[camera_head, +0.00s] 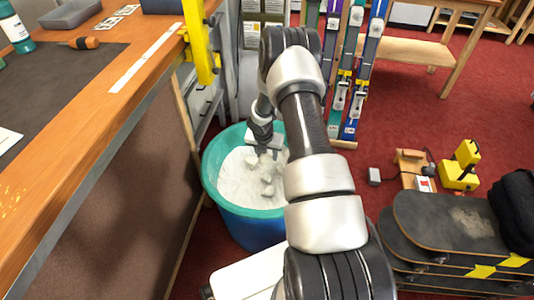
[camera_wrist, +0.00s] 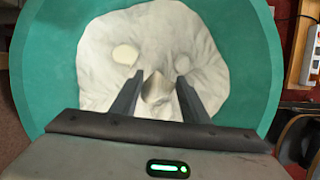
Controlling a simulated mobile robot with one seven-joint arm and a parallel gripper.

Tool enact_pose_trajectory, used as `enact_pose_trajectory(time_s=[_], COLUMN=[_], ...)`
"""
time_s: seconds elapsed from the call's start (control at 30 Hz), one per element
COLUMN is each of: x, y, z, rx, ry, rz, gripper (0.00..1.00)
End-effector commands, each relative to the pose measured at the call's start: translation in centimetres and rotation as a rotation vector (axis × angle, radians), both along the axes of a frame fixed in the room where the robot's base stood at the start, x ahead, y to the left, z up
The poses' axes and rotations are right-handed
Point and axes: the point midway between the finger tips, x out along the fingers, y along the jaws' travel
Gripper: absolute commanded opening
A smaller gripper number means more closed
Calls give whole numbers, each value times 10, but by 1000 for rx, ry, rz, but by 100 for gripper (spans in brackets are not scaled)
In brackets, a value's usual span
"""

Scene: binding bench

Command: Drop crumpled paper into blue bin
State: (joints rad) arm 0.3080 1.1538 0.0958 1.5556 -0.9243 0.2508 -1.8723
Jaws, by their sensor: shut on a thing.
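The blue bin (camera_head: 250,230) stands on the floor beside the bench, with a teal inside and rim and a whitish liner or paper filling (camera_head: 238,178) in it. It also fills the wrist view as a teal ring (camera_wrist: 62,65) around the pale contents (camera_wrist: 105,35). My gripper (camera_head: 268,151) points down over the bin opening. In the wrist view its two dark fingers (camera_wrist: 159,80) are shut on a small greyish crumpled paper (camera_wrist: 157,88). Pale lumps (camera_head: 268,190) lie on the contents below. Whether the held paper touches them I cannot tell.
The wooden bench (camera_head: 130,90) runs along the left, with a screwdriver (camera_head: 82,43) and a bottle (camera_head: 15,30) on it. A yellow clamp (camera_head: 200,45) hangs at its edge. Skis (camera_head: 362,65) stand behind, and stacked skateboards (camera_head: 450,225) lie at the right.

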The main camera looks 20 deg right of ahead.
Motion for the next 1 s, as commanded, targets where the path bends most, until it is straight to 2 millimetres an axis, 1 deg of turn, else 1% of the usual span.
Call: enact_pose_trajectory(time_s=[0.17,0.2,0.27,0.3,0.33,0.57,0.67,0.77,0.87,1.0], x=[0,0,0,0,0,0,0,-2,-6,-14], y=[0,0,0,0,0,0,0,2,5,11], z=[1,1,1,1,1,1,4,15,34,67], rx=[0,0,0,0,0,-1,-1,-1,-1,-2], ry=[0,0,0,0,0,1,-1,-1,-2,-2], rz=[0,0,0,0,0,0,0,1,1,0], gripper=[21,43,53,60,63,63,63,63,63,63])
